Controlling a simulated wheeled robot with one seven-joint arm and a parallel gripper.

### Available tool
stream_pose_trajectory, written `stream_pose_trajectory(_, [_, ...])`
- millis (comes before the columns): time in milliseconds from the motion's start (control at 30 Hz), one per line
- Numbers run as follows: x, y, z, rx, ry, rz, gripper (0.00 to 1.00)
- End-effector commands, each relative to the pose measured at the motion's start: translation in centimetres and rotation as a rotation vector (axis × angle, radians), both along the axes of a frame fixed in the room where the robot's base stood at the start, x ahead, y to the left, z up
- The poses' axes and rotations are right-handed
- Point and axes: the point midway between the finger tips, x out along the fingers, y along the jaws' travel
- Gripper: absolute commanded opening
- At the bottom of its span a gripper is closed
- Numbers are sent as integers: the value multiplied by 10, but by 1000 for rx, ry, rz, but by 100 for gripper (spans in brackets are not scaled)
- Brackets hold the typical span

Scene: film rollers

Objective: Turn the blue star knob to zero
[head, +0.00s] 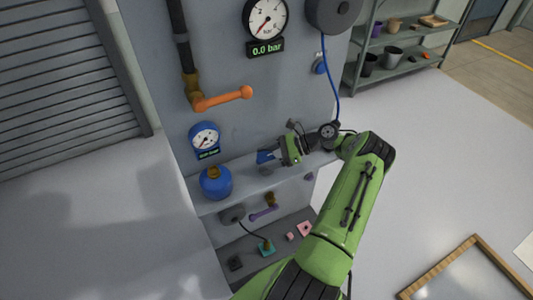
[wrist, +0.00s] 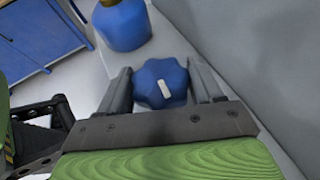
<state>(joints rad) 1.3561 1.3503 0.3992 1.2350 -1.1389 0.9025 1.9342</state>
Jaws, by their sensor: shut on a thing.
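The blue star knob (wrist: 160,84) shows in the wrist view between the two fingers of my gripper (wrist: 162,88). The fingers are shut on its lobed sides. A short white mark on its face runs nearly up and down in the picture, with its upper end leaning slightly left. In the head view my gripper (head: 272,156) is in front of the grey panel, above the ledge, with a patch of blue at its fingertips. The knob's scale or zero mark cannot be made out.
A blue canister (head: 215,183) stands on the grey ledge (head: 238,182), left of my gripper; it also shows in the wrist view (wrist: 123,24). An orange lever (head: 224,99) and a blue gauge (head: 205,137) are on the panel. The upper gauge display (head: 266,49) reads 0.0 bar.

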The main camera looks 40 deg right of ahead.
Motion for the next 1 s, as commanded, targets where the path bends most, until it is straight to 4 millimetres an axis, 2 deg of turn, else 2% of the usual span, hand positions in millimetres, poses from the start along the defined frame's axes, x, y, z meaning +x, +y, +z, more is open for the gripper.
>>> stream_pose_trajectory(300, [1, 0, 1, -1, -4, 77, 35])
stream_pose_trajectory(733, [1, 0, 1, -3, -4, 87, 35])
stream_pose_trajectory(767, [1, 0, 1, -2, -5, 87, 70])
stream_pose_trajectory(867, [1, 0, 1, -3, -4, 86, 85])
stream_pose_trajectory(1000, [1, 0, 0, -2, -3, 86, 86])
